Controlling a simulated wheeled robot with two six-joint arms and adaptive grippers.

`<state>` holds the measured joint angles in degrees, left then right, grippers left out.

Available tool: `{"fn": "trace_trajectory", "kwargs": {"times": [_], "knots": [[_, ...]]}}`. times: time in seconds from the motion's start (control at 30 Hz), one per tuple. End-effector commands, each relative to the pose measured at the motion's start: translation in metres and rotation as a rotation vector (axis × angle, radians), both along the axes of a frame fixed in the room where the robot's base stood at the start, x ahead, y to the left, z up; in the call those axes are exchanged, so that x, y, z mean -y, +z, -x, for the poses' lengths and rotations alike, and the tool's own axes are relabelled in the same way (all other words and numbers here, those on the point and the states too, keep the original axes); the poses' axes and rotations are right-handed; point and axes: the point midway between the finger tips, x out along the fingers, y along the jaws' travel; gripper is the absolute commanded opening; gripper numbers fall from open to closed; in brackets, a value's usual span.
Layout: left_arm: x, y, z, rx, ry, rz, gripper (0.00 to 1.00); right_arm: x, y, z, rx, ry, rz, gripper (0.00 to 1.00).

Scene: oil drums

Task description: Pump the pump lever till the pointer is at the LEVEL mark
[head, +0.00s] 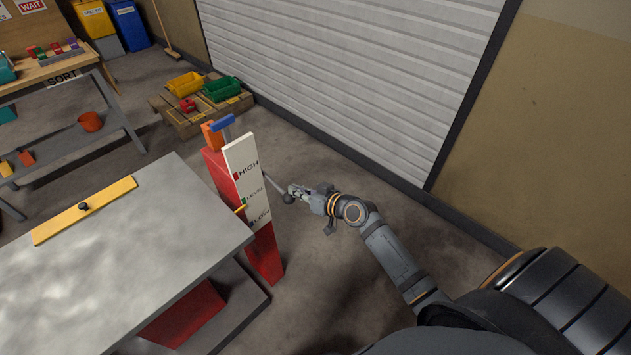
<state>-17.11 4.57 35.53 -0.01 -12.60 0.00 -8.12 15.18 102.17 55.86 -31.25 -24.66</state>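The pump is a red post (262,255) with a white scale board (243,160) marked HIGH, LEVEL and LOW from top to bottom. A yellow pointer (240,209) sits at the board's left edge, a little below the green LEVEL mark (243,201) and above the blue LOW mark (252,223). The grey pump lever (275,184) sticks out to the right of the board and ends in a round knob (287,198). My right gripper (294,192) is at the knob end; its fingers are too small to tell whether they are shut on it. My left gripper is out of view.
A grey table (140,240) with a yellow strip (85,210) stands left of the pump. A pallet (210,119) with yellow and green bins lies behind it. A roller shutter (340,70) closes the back. The floor right of the pump is clear.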

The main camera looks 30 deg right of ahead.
Motion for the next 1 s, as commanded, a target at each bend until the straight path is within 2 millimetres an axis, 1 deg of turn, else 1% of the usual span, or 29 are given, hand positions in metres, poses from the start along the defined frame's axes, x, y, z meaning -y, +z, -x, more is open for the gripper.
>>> {"fn": "trace_trajectory", "kwargs": {"times": [0.03,0.07,0.1,0.13,0.3,0.4,0.5,0.67,1.0], "knots": [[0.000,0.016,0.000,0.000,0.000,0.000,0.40,0.001,0.022,-0.005,0.009,-0.002,0.002,0.00],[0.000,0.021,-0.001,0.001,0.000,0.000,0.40,0.002,0.030,-0.008,0.013,-0.004,0.001,0.00],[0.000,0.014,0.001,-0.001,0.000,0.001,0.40,0.007,0.023,0.001,0.009,-0.004,0.007,0.00],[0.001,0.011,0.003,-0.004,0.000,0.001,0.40,0.011,0.023,0.009,0.008,-0.003,0.009,0.00],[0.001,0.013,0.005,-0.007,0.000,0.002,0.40,0.026,0.037,0.045,0.011,-0.001,0.008,0.00],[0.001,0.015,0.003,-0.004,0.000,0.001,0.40,0.032,0.043,0.061,0.014,0.001,0.004,0.00],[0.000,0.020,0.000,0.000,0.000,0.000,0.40,0.038,0.048,0.071,0.015,-0.004,0.003,0.00],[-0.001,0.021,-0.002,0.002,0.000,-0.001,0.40,0.041,0.050,0.079,0.018,-0.004,-0.001,0.00],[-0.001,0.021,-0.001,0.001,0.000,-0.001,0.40,0.041,0.051,0.079,0.021,-0.005,-0.003,0.00]]}}
